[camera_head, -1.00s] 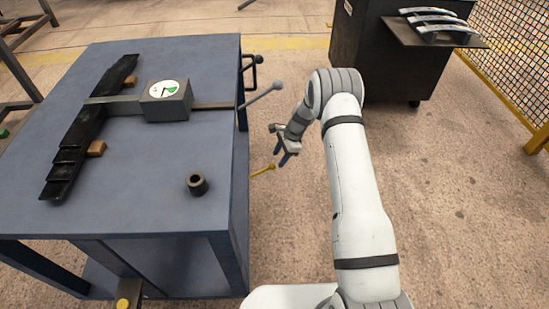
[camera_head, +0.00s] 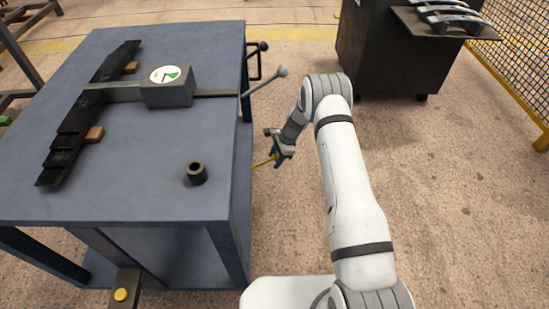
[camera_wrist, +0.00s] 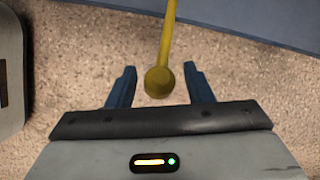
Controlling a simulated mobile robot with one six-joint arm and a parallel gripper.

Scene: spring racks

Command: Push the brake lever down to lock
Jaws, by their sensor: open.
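The yellow brake lever (camera_head: 264,162) sticks out from the right side of the blue table, low beside its edge. In the wrist view the lever (camera_wrist: 160,78) comes down from the top, and its round knob end lies between the two blue fingers in the picture. My gripper (camera_head: 280,158) is at the lever's outer end in the head view and partly covers it. My gripper (camera_wrist: 160,85) is open, with a gap between each finger and the knob. I cannot tell how far above or below the fingertips the knob is.
The blue table (camera_head: 120,200) carries a box with a dial (camera_head: 167,86), a stepped black bar (camera_head: 85,120) and a dark ring (camera_head: 196,173). A grey-knobbed rod (camera_head: 265,80) sticks out above my gripper. A dark cabinet (camera_head: 395,60) stands behind. Floor to the right is clear.

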